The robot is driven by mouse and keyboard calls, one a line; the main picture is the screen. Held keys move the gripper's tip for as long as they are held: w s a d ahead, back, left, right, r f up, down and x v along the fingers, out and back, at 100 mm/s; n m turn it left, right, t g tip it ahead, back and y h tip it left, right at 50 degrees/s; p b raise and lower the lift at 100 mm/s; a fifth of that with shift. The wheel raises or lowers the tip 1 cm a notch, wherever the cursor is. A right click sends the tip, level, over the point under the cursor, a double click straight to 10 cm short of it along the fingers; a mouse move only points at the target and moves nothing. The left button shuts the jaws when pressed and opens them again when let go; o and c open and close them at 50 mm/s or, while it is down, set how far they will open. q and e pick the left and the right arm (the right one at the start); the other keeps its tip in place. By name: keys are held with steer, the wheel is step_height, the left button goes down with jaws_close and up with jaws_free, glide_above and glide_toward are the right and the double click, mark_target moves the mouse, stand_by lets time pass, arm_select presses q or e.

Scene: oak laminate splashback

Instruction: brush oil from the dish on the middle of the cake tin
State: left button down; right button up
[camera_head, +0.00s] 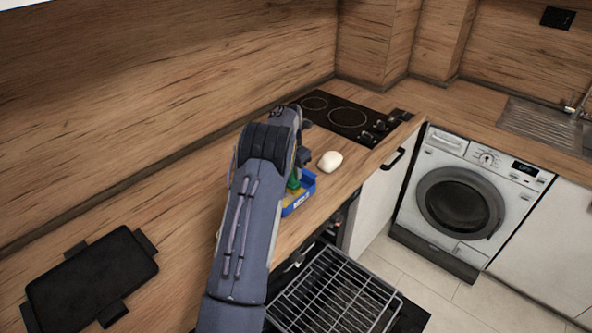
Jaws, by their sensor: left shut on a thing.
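My left arm reaches up over the worktop from the bottom, with its left gripper (304,158) at the far end, above the counter near the hob. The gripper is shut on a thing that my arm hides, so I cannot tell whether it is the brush. A small white rounded object (330,161) lies on the worktop just right of the gripper. I cannot make out the oil dish. A black rectangular tin or tray with side tabs (95,281) lies at the lower left; I cannot tell if it is the cake tin. My right gripper is out of view.
A blue box (299,197) with something green sits beside my arm at the counter's front edge. The black hob (346,117) is beyond it. An oven rack (333,291) sticks out below the counter. A washing machine (461,203) and sink (548,123) are at right.

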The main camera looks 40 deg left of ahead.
arm_select(q)
steer(key=shift+s, duration=0.55)
steer(key=shift+s+a+b, duration=0.1)
steer(key=shift+s+b, duration=0.35)
steer(key=shift+s, duration=0.45)
steer(key=shift+s, duration=0.1)
steer(key=shift+s+a+f, duration=0.1)
steer(key=shift+s, duration=0.8)
steer(key=shift+s+b, duration=0.15)
steer(key=shift+b, duration=0.15)
steer(key=shift+s, duration=0.8)
steer(key=shift+s+a, duration=0.1)
steer(key=shift+s, duration=0.1)
